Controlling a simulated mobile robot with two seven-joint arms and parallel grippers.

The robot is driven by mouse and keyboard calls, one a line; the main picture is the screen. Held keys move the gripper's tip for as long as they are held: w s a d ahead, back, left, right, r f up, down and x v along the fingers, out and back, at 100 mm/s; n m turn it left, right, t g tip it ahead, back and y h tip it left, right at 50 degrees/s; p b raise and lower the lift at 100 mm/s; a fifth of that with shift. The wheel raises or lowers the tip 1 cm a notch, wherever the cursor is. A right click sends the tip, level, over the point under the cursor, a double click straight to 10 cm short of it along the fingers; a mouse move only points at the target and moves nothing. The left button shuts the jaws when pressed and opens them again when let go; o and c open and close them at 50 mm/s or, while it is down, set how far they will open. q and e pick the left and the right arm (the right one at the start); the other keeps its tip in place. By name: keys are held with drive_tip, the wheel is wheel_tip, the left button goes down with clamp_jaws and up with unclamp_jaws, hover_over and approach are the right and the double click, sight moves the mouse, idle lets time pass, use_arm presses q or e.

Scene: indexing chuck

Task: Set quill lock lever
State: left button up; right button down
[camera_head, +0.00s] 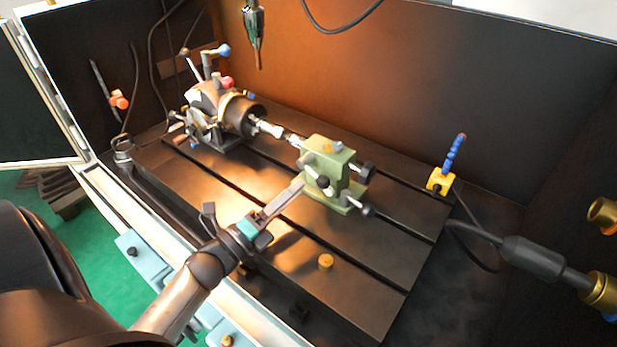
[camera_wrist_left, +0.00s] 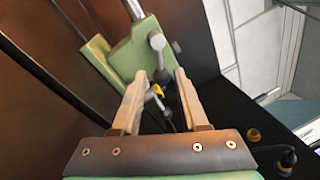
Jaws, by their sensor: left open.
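The green tailstock (camera_head: 325,165) stands on the dark slotted table, with several dark knobs and short levers on its near and right sides. I cannot tell for certain which is the quill lock lever. My left gripper (camera_head: 298,186) is open beside the tailstock's near left face, close to a dark knob (camera_head: 323,181). In the left wrist view the open fingers (camera_wrist_left: 160,78) point at the tailstock (camera_wrist_left: 128,52). A grey lever with a rounded end (camera_wrist_left: 158,42) shows just beyond them, and a small yellow and dark part (camera_wrist_left: 156,90) shows between them. Contact cannot be told.
The indexing chuck (camera_head: 222,112) sits behind left, with a shaft (camera_head: 275,131) between it and the tailstock. A tool (camera_head: 253,35) hangs above. A blue hose on a yellow base (camera_head: 439,183) stands right. The table's right part is clear.

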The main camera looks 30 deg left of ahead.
use_arm(q)
drive_tip(key=shift+x, duration=2.5)
clamp_jaws()
